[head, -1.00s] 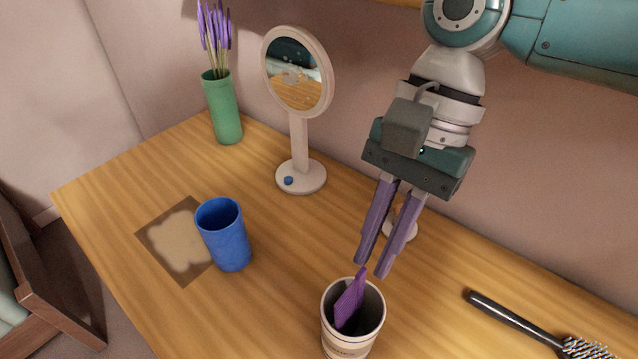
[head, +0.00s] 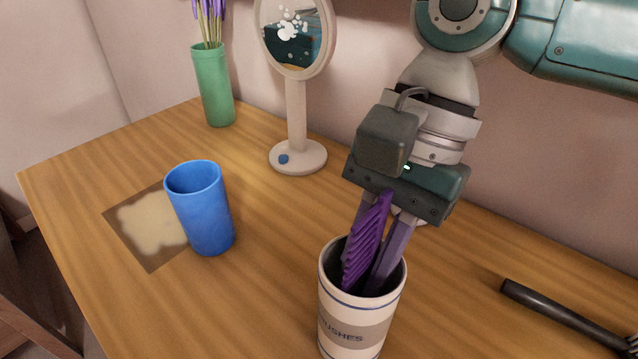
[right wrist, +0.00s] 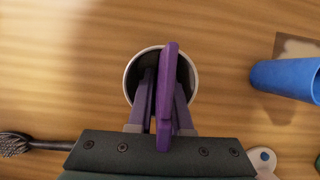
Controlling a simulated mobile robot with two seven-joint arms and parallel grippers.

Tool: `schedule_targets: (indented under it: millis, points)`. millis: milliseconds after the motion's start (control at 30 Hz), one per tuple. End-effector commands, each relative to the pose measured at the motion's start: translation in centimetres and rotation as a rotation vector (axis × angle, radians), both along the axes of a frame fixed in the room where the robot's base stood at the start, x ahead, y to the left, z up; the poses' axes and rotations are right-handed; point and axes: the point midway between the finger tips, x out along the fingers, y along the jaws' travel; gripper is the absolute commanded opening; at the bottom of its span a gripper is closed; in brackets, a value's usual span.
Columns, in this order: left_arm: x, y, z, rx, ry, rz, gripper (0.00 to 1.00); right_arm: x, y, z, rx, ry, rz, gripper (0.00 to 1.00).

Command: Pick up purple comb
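The purple comb (head: 367,240) stands tilted in a white cup (head: 350,337) with a grey label and blue bands, its upper part above the rim. Its lower end is hidden inside the cup. My right gripper (head: 371,284) points down into the cup with its purple fingers apart, one on either side of the comb. The comb's top reaches up near the palm. In the right wrist view the comb (right wrist: 166,95) runs between the fingers in the cup's mouth. Contact between fingers and comb cannot be made out. My left gripper is not in view.
A blue cup (head: 201,210) stands left of the white cup, beside a stained mat (head: 150,228). A round mirror (head: 297,160) and green vase (head: 212,87) stand behind. A black-handled brush (head: 560,315) lies at right. The wooden tabletop (head: 265,270) is clear between the cups.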

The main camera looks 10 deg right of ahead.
Motion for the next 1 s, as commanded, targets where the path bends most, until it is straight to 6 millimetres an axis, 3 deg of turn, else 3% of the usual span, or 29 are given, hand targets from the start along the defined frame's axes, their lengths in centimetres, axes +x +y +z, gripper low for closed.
schedule_targets:
  millis: [33, 233, 367, 1000]
  points:
    - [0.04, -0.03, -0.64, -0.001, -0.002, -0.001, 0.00, -0.71, -0.63, -1.85, -0.027, 0.019, -0.003, 0.15]
    - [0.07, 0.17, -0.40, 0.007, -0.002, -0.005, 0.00, -0.70, -0.58, -1.48, -0.025, 0.018, -0.002, 0.15]
    - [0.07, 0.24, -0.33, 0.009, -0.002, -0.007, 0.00, -0.65, -0.52, -1.30, -0.023, 0.017, -0.001, 0.00]
    - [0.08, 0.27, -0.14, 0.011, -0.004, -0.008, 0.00, -0.58, -0.38, -0.94, -0.019, 0.014, 0.000, 0.00]
